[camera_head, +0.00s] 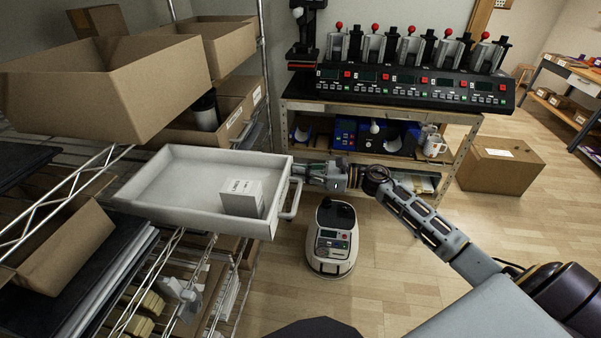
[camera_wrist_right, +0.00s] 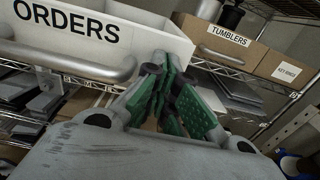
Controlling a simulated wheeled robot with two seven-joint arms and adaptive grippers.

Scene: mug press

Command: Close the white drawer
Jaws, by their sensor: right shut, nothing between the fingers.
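The white drawer (camera_head: 160,205) sticks out of the wire shelf at the left in the head view, with a small white box (camera_head: 242,198) inside. Its handle (camera_head: 291,200) is on the front panel, at the right in this view. My right gripper (camera_head: 304,171) is shut and empty, with its tips by the front panel near the handle's far end. In the right wrist view the drawer front (camera_wrist_right: 130,28) reads ORDERS, and the handle (camera_wrist_right: 70,62) lies left of the green-padded fingers (camera_wrist_right: 172,75). I cannot tell whether the tips touch the drawer. My left gripper is out of view.
Cardboard boxes (camera_head: 110,85) stand on the shelf above and behind the drawer. A bench (camera_head: 400,108) with a row of mug presses stands behind my right arm. A small wheeled robot (camera_head: 332,238) is on the floor below the gripper. Open floor lies around it.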

